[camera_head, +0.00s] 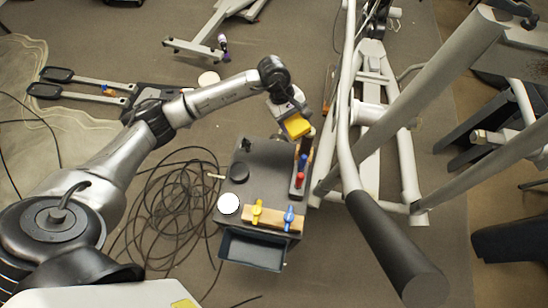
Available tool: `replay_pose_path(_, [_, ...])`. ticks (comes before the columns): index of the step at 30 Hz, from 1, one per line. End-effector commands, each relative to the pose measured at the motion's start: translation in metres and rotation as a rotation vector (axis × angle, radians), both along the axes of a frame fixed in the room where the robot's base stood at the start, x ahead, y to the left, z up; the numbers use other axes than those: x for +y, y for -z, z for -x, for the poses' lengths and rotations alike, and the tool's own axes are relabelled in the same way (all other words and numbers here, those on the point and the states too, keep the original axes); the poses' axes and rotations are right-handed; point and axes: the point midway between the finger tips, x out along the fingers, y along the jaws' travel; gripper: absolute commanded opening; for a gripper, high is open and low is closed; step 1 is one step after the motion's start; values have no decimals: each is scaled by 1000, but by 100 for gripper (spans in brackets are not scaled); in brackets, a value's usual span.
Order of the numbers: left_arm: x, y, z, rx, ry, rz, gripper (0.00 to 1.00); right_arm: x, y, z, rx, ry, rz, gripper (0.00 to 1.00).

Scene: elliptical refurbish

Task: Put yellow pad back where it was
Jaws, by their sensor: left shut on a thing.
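The yellow pad (297,126) is a small yellow block held at the end of my left arm. My left gripper (290,112) is shut on it, above the far right part of a dark grey cart top (262,180). The fingertips are small here and partly hidden by the pad. The pad looks raised over the cart, close to a tray of upright handled tools. Whether it touches anything below, I cannot tell. My right gripper does not show.
The cart carries a red-handled tool (299,178), a wooden block (272,218) with yellow and blue pieces, a white disc (228,204) and a black round thing (239,173). An elliptical machine's frame (345,150) stands close right. A coiled black cable (165,205) lies left.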

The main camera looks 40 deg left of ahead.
Motion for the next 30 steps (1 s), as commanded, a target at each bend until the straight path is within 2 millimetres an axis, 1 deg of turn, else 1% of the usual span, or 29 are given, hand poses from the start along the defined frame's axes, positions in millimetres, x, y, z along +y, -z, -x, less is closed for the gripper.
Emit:
replay_pose_path(1, [8,29,2,38,-15,-16,49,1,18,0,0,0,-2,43])
replay_pose_path(3, [18,53,6,82,-33,-30,49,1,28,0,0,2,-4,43])
replay_pose_path(6, [31,80,11,133,-54,-47,49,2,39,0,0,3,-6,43])
replay_pose_path(9, [41,101,16,170,-71,-58,49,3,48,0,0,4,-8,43])
replay_pose_path(15, [54,128,22,214,-89,-69,49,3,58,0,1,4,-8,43])
replay_pose_path(24, [56,176,24,225,-93,-68,49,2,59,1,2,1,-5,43])
replay_pose_path(27, [56,185,24,221,-94,-69,49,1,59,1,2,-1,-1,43])
replay_pose_path(30, [57,190,23,221,-93,-69,49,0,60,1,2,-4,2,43])
